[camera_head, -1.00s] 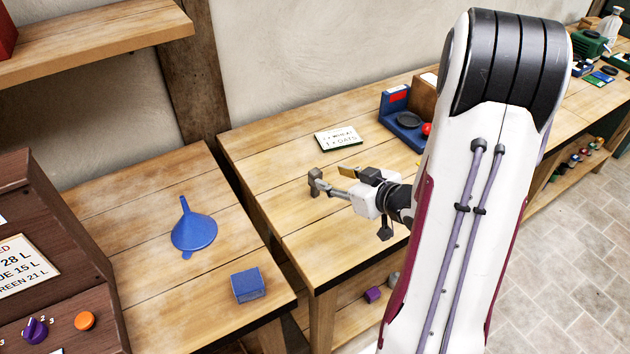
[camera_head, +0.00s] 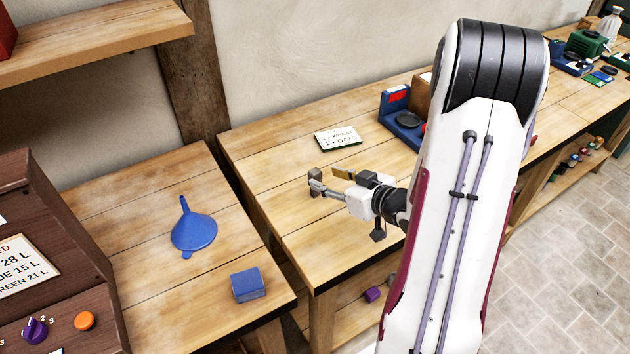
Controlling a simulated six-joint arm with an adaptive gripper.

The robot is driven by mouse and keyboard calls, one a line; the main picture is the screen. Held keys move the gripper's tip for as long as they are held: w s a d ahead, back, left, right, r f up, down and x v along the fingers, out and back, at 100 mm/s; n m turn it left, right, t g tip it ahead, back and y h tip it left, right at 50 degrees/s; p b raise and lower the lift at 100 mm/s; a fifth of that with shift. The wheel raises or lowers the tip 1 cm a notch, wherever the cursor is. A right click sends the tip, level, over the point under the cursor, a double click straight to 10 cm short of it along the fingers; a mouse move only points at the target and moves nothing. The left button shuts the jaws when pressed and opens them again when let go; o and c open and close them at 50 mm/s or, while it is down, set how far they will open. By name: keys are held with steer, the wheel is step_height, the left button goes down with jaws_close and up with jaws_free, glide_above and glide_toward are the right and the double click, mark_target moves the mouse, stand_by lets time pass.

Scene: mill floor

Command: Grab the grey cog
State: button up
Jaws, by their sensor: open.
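My gripper (camera_head: 328,178) is open above the middle wooden bench, its fingers pointing left. I cannot make out anything between its fingers. I cannot pick out a grey cog for certain. A small grey object (camera_head: 392,279) on the low shelf under the bench is partly hidden by my arm and too small to identify. My arm also covers part of the bench to the right.
A blue funnel (camera_head: 194,229) and a blue block (camera_head: 248,285) are on the left bench. A purple block (camera_head: 372,293) sits on the low shelf. The bench's left part is clear.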

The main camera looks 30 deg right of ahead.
mark_target(318, 175)
steer(key=shift+w+f, duration=0.1)
steer(key=shift+w, duration=0.1)
steer(key=shift+w, duration=0.1)
steer(key=shift+x, duration=2.5)
steer(key=shift+a, duration=0.15)
steer(key=c, duration=1)
